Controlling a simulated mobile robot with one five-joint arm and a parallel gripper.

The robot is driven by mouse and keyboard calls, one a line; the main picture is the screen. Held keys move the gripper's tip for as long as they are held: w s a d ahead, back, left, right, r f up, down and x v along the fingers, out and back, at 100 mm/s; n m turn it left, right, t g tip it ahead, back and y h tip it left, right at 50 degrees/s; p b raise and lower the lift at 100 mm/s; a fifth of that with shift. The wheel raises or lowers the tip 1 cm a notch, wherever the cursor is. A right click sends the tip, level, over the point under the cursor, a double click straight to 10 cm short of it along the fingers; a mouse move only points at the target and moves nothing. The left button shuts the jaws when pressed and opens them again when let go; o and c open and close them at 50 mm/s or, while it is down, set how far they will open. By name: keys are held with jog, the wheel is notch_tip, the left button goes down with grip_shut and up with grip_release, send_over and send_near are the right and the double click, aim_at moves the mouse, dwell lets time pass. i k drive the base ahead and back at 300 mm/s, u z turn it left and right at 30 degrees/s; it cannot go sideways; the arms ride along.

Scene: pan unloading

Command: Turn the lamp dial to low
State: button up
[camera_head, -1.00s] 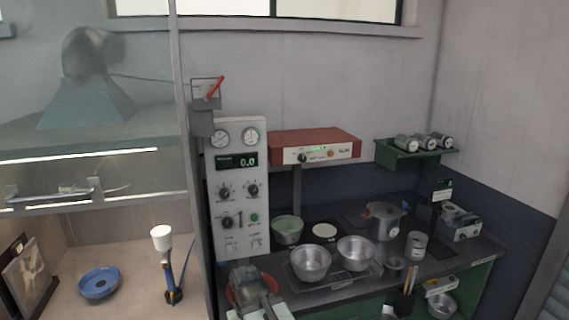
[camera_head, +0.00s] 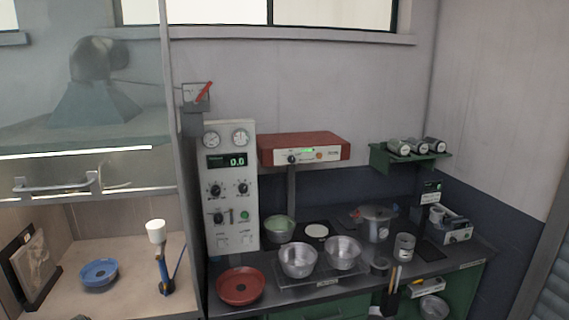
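The lamp is most likely the red-topped box (camera_head: 303,146) on a post above the counter. Its white front panel carries a black dial (camera_head: 291,159), a small green light and an orange-red button. The dial's markings are too small to read, so its setting cannot be told. My gripper is not in view, and nothing of mine visibly touches the dial.
A control panel (camera_head: 230,188) with gauges and knobs stands left of the lamp. Below are a red pan (camera_head: 241,286), metal bowls (camera_head: 298,260), a green bowl (camera_head: 280,229) and a lidded pot (camera_head: 376,223). A glass-fronted hood (camera_head: 85,100) is at left.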

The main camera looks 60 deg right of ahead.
aim_at(290, 159)
jog(key=k, duration=1.5)
jog(key=z, duration=0.35)
jog(key=i, duration=1)
jog(key=u, duration=0.1)
